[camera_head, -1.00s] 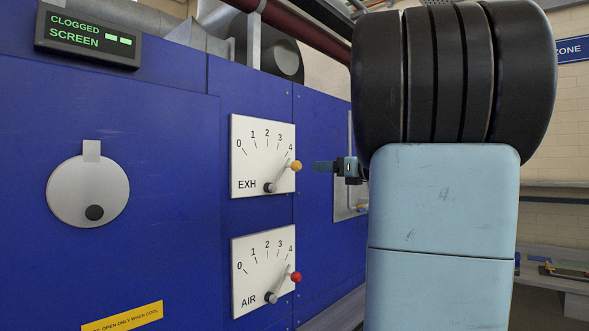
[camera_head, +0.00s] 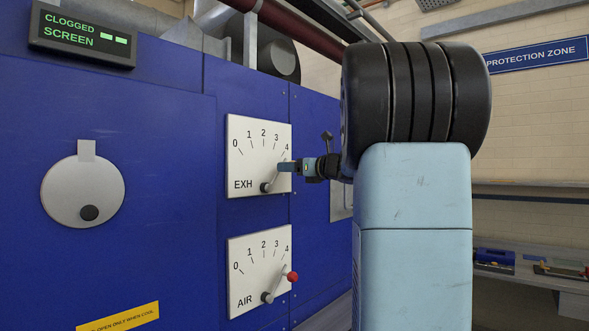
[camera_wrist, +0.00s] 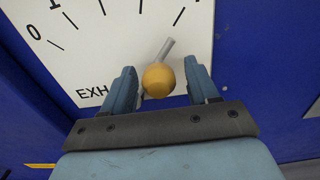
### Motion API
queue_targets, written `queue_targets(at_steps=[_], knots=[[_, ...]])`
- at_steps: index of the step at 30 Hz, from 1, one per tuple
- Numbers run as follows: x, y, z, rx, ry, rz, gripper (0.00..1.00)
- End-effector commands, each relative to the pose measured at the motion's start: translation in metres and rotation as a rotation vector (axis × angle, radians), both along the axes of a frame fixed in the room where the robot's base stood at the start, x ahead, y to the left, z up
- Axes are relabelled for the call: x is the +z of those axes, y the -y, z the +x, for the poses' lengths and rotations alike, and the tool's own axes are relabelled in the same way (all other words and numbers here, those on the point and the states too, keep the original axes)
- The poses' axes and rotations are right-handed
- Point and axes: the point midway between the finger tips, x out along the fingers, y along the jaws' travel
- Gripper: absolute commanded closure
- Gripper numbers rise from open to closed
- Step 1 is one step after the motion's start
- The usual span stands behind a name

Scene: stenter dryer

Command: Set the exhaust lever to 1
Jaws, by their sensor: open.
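The EXH plate (camera_head: 243,145) is white with marks 0 to 4. Its lever (camera_head: 269,184) leans up and right, near the 4 mark. In the wrist view the lever's yellow ball knob (camera_wrist: 158,80) sits between the two fingers of my gripper (camera_wrist: 164,88), with a gap at the right finger and the left finger close beside it. My gripper (camera_head: 286,167) is open at the lever's end in the head view and hides the knob there.
The AIR plate (camera_head: 258,265) with a red-knobbed lever (camera_head: 291,277) is just below, its lever also near 4. A display (camera_head: 84,34) reads CLOGGED SCREEN. A round grey cover (camera_head: 82,191) is on the blue panel at left.

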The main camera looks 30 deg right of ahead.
Motion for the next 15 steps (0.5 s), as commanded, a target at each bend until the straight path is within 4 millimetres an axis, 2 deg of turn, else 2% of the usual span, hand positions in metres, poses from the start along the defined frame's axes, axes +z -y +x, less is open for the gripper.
queue_targets(at_steps=[4, 15], knots=[[0.0000, 0.0002, -0.0003, 0.000, 0.000, 0.000, 0.43], [0.0000, 0.0009, -0.0006, -0.001, 0.000, 0.000, 0.78]])
